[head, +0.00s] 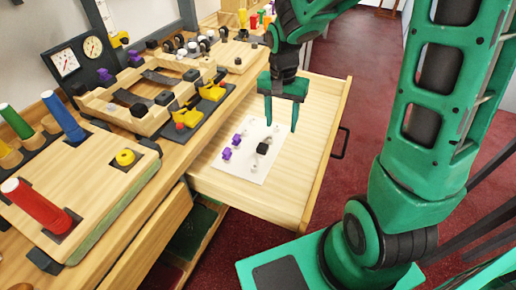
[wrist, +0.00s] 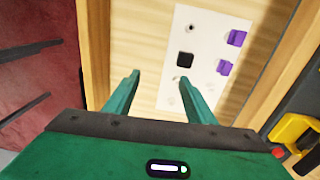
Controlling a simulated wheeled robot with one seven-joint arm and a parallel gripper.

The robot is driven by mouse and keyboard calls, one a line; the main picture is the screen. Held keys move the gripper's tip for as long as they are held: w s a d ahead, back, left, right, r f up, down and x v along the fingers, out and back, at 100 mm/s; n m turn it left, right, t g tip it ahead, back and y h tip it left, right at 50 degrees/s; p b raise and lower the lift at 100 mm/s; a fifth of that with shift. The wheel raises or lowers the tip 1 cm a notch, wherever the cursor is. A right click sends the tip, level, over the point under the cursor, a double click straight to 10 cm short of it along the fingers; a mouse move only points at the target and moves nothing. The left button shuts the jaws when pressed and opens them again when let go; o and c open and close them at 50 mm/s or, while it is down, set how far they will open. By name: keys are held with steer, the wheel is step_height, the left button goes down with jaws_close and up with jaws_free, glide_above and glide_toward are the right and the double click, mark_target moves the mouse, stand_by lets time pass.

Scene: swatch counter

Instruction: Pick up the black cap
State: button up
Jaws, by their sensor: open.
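The black cap (head: 262,149) is a small dark block on a white card (head: 254,173) inside the open wooden drawer (head: 290,165). It also shows in the wrist view as a black square (wrist: 185,59) on the card's left part. My gripper (head: 281,128) is above the drawer, pointing down, with its green fingers apart and nothing between them. In the wrist view my gripper (wrist: 160,95) has its fingertips just short of the cap, and the cap lies beyond them, slightly right of the middle.
Purple pieces (head: 229,148) share the card with small pale pegs. The wooden counter (head: 105,190) beside the drawer holds a slotted wooden frame (head: 150,117), yellow parts (head: 182,117) and coloured cylinders (head: 38,205). The drawer has raised side walls; its floor around the card is bare.

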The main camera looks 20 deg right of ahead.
steer(key=shift+y, duration=0.3)
steer(key=a, duration=0.1)
steer(key=w+a+f, duration=0.1)
steer(key=a, duration=0.1)
steer(key=w+a+f, duration=0.1)
steer(key=shift+w+a+f, duration=0.2)
steer(key=shift+a, duration=0.05)
glide_above(263, 146)
step_height(263, 146, down, 4)
steer(key=shift+s+f, duration=0.15)
steer(key=shift+f, duration=3.15)
steer(key=shift+c, duration=0.6)
steer(key=shift+w, duration=0.2)
steer(key=c, duration=1)
